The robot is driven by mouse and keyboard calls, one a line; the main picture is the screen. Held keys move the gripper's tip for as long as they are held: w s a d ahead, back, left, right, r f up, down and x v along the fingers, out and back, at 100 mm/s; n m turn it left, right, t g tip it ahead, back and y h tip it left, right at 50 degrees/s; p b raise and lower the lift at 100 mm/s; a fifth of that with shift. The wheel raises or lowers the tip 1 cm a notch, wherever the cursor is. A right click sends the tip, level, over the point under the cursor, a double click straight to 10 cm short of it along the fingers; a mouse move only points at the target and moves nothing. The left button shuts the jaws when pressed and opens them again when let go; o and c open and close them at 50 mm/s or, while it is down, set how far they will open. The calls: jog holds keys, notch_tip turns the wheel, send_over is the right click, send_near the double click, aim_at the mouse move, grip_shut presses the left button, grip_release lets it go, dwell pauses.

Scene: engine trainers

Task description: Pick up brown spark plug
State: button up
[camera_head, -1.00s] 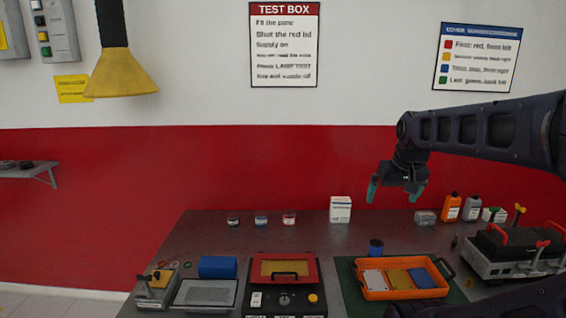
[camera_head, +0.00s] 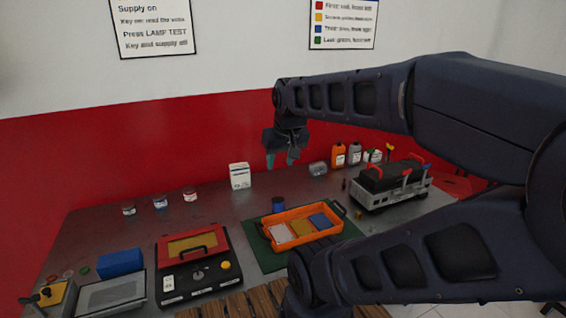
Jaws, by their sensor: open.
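My gripper (camera_head: 281,160) hangs open and empty, fingers down, above the back of the workbench, between a white box and the bottles. No brown spark plug can be made out for certain. A tiny dark upright thing (camera_head: 345,184) stands on the bench just left of the engine trainer; it is too small to identify. My gripper is up and to the left of it in the picture, well apart from it. The engine trainer (camera_head: 390,188) is a grey block with a black top and red handles at the bench's right end.
An orange tray (camera_head: 270,243) with coloured compartments sits on a green mat, a dark blue cup-like item (camera_head: 278,205) behind it. A white box (camera_head: 239,176), several bottles and small jars line the back. A red-lidded test box (camera_head: 190,266) is front left. My arm covers the right side.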

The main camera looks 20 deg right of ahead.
jog(key=w+d+f+m+g, duration=0.1)
jog(key=w+d+f+m, duration=0.1)
jog(key=w+d+m, duration=0.35)
jog(key=w+d+f+m+g, duration=0.1)
jog(key=w+d+f+m, duration=0.1)
jog(key=w+d, duration=0.7)
jog(key=w+d+f+m, duration=0.3)
jog(key=w+d+m, duration=0.1)
jog(key=w, duration=0.6)
jog(key=m+g+h, duration=0.4)
jog(key=m, duration=0.6)
send_near(345, 185)
jog(key=shift+d+x, duration=0.2)
jog(key=shift+x, duration=2.05)
jog(key=shift+d+x, duration=0.15)
jog(key=shift+x, duration=2.15)
jog(key=shift+w+r, duration=0.15)
grip_shut()
